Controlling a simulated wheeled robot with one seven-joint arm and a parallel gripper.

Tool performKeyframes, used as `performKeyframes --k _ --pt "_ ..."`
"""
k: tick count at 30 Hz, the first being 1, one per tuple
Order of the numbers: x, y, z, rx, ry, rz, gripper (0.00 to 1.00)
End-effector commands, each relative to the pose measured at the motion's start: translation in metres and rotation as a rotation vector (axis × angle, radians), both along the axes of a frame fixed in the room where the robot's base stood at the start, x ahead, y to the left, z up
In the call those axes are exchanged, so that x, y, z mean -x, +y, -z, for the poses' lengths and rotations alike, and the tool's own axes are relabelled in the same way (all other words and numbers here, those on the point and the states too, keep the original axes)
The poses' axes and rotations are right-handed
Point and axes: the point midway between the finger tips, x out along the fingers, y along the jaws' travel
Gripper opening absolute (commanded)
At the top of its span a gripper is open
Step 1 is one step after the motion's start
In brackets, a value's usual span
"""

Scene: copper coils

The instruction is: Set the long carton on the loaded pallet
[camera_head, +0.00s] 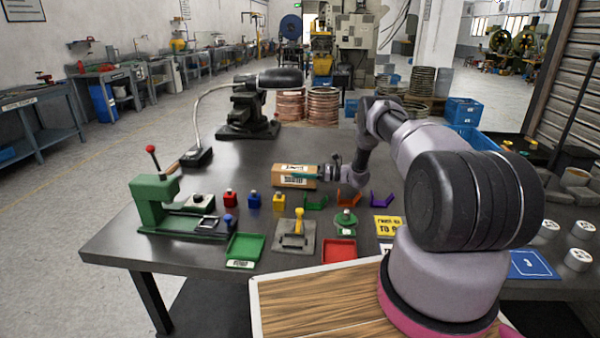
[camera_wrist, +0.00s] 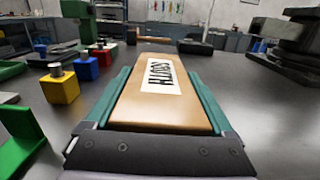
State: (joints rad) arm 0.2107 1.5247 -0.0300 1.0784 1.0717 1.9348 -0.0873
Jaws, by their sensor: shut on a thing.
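The long carton (camera_head: 291,170) is a brown box with a white label, held above or at the grey table near its middle. My gripper (camera_head: 308,176) is shut on it. In the wrist view the carton (camera_wrist: 137,108) lies lengthwise between the two teal fingers of my gripper (camera_wrist: 160,75), label up. I cannot tell how far its underside is from the table. Copper coils (camera_head: 323,104) stand in stacks on the floor beyond the table; their base is mostly hidden. Grey coils (camera_head: 421,82) sit on another low support behind; I cannot tell which is the loaded pallet.
A green press (camera_head: 152,205), red, blue and yellow blocks, a green tray (camera_head: 245,248) and a red tray (camera_head: 339,250) are on the table. A black vise (camera_head: 248,112) stands at its far edge. Blue crates (camera_head: 462,110) stand at the back right. The table's far middle is clear.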

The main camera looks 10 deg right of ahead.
Motion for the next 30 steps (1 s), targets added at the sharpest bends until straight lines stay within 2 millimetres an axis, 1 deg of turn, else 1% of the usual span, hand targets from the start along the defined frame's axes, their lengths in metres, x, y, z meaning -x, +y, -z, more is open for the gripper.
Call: performKeyframes --k 2,8,12,13,14,20,23,26,30 --pt "-0.001 0.0 0.004 -0.001 -0.003 0.0 0.06" --pt "-0.001 0.0 0.003 -0.001 -0.002 0.001 0.06" --pt "-0.001 0.0 0.007 -0.001 -0.002 0.001 0.06" --pt "0.0 0.0 0.007 0.0 -0.002 0.001 0.99" --pt "0.0 0.0 0.007 0.0 -0.002 0.001 1.0" --pt "0.0 0.0 0.007 0.0 -0.002 0.001 1.0" --pt "-0.001 0.0 0.003 0.0 -0.003 0.001 1.0" --pt "0.003 -0.014 0.005 0.0 -0.002 0.005 1.0" --pt "0.012 -0.041 0.006 0.0 -0.002 0.005 1.0"
